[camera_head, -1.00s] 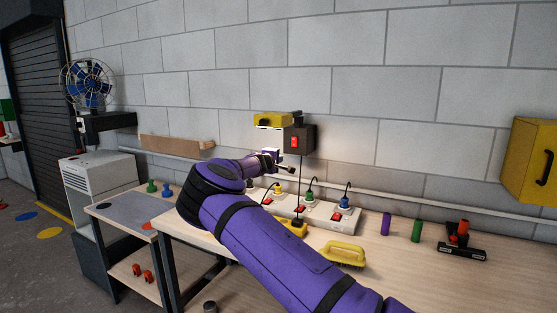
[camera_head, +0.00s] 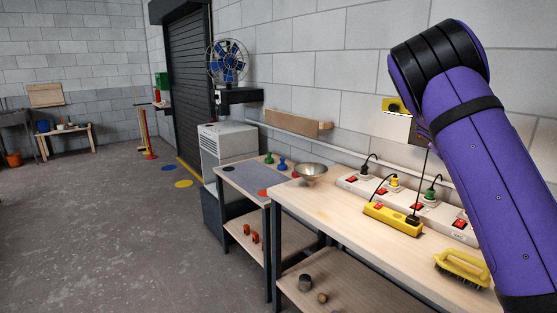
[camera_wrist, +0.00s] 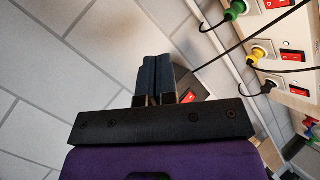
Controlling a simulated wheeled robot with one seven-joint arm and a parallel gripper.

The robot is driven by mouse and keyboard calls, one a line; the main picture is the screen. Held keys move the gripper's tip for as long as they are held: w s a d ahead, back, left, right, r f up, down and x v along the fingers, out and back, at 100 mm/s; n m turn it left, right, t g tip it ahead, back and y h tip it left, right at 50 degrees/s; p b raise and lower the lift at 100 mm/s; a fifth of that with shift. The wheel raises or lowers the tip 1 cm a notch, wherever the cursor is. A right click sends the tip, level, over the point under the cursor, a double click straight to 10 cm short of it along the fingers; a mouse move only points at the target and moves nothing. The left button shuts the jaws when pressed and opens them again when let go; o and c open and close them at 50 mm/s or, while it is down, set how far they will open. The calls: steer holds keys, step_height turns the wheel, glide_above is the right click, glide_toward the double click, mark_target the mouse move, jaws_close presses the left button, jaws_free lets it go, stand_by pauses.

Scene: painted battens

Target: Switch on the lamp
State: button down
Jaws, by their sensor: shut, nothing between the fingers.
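The yellow wall lamp (camera_head: 391,105) is partly hidden behind my arm in the head view. A pale strip shows along its underside; I cannot tell whether it is lit. Beside it, the dark switch box (camera_head: 418,130) is mostly covered by my arm. In the wrist view a red switch (camera_wrist: 191,94) shows just right of my fingers, largely blocked by the gripper. My gripper (camera_wrist: 153,58) is shut and empty, close to the wall; contact with the switch cannot be told. In the head view my arm hides the gripper.
A white power strip (camera_head: 345,181) with red switches and plugs runs along the back of the bench. A yellow power block (camera_head: 385,217), a yellow brush (camera_head: 462,268) and a metal bowl (camera_head: 311,170) sit on the bench. The floor at left is open.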

steer(key=s+a+r+m+y, duration=0.1)
steer(key=s+a+r+y, duration=0.3)
steer(key=s, duration=0.6)
steer(key=s+a+r+y, duration=0.2)
steer(key=s+a, duration=0.4)
steer(key=s, duration=0.4)
steer(key=s+a+r+m+y, duration=0.1)
steer(key=s+a+r+y, duration=0.2)
steer(key=s+a, duration=0.5)
steer(key=s+a+n, duration=0.1)
steer(key=s+a, duration=0.3)
steer(key=s, duration=0.6)
steer(key=s+a+f+n+y, duration=0.1)
steer(key=s+a, duration=0.3)
steer(key=s, duration=0.7)
steer(key=shift+f+t, duration=0.3)
